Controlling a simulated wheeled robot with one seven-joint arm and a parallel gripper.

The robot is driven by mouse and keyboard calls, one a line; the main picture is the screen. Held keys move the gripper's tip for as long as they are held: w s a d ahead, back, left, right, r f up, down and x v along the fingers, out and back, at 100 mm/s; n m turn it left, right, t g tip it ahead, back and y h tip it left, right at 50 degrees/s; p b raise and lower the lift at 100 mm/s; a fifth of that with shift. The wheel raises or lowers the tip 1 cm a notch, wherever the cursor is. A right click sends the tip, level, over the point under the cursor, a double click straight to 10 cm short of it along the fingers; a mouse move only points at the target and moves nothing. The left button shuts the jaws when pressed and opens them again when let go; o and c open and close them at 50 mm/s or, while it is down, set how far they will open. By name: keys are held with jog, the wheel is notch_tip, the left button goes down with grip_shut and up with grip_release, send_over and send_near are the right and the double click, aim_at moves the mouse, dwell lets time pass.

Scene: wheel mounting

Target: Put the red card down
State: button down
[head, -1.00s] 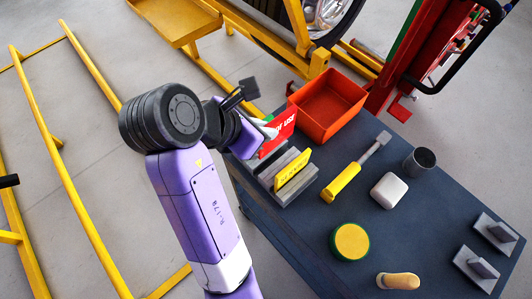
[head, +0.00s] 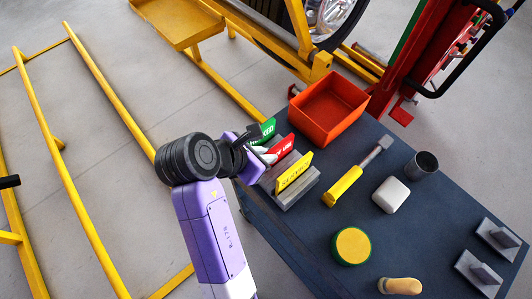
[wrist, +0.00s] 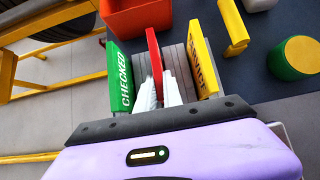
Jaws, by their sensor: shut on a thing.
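The red card (head: 283,147) is held in my gripper (head: 266,157). In the wrist view the red card (wrist: 154,57) stands upright between the white fingers of my gripper (wrist: 158,92), which are shut on it. It is over the middle of the grey slotted rack (head: 305,188), between the green "CHECKED" card (wrist: 121,76) on the left and the yellow card (wrist: 203,60) on the right. My fingers hide its lower edge, so I cannot tell if it sits in a slot.
A red-orange bin (head: 318,112) stands just behind the rack. A yellow-handled tool (head: 344,184), a white block (head: 391,195), a dark cup (head: 422,164) and a green-yellow round tin (head: 351,246) lie to the right on the dark table.

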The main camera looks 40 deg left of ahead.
jog(key=c, duration=1.5)
grip_release()
jog(key=p+v, duration=0.1)
jog(key=v, duration=1.1)
